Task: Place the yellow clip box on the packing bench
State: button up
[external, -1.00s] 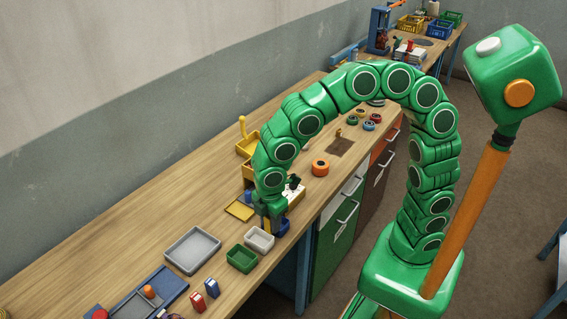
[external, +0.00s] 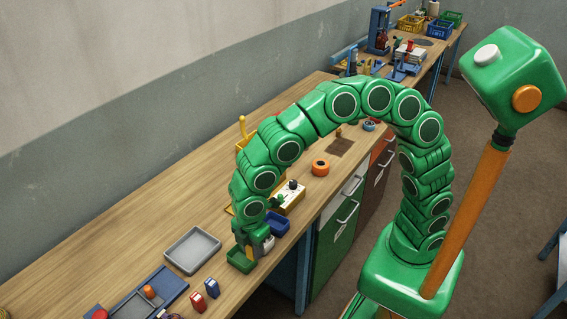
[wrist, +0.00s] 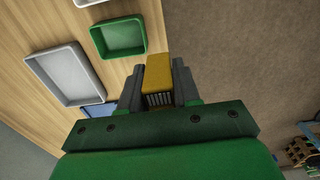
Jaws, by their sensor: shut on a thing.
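My gripper (external: 249,251) is shut on the yellow clip box (wrist: 158,72), whose yellow face and dark ribbed end show between the fingers in the wrist view (wrist: 158,84). In the external view the gripper is low over the near part of the long wooden bench (external: 140,228), in front of a green tray (external: 238,262). The box is hidden there by my gripper or too small to make out. A second bench (external: 441,58) stands at the far end. I cannot tell which one is the packing bench.
A grey tray (external: 192,250), a blue bin (external: 278,224) and a cream box with a black knob (external: 290,196) are on the long bench. Red and blue small boxes (external: 204,294) stand nearer. Bare wood lies along the wall side. Floor shows right of the gripper in the wrist view.

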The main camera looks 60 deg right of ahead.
notch_tip(320, 180, down, 2)
jog(key=w+a, duration=0.3)
send_over(227, 280)
jog(key=s, duration=0.1)
jog(key=f, duration=0.4)
jog(key=shift+d+f, duration=0.2)
jog(key=shift+d, duration=0.15)
jog(key=shift+w+a+f, duration=0.2)
jog(key=shift+w+f, duration=0.05)
jog(key=shift+f, duration=0.15)
jog(key=shift+w+a+f, duration=0.2)
jog(key=shift+f, duration=1.55)
jog(key=shift+f, duration=0.1)
jog(key=o, duration=1)
jog(key=shift+o, duration=0.2)
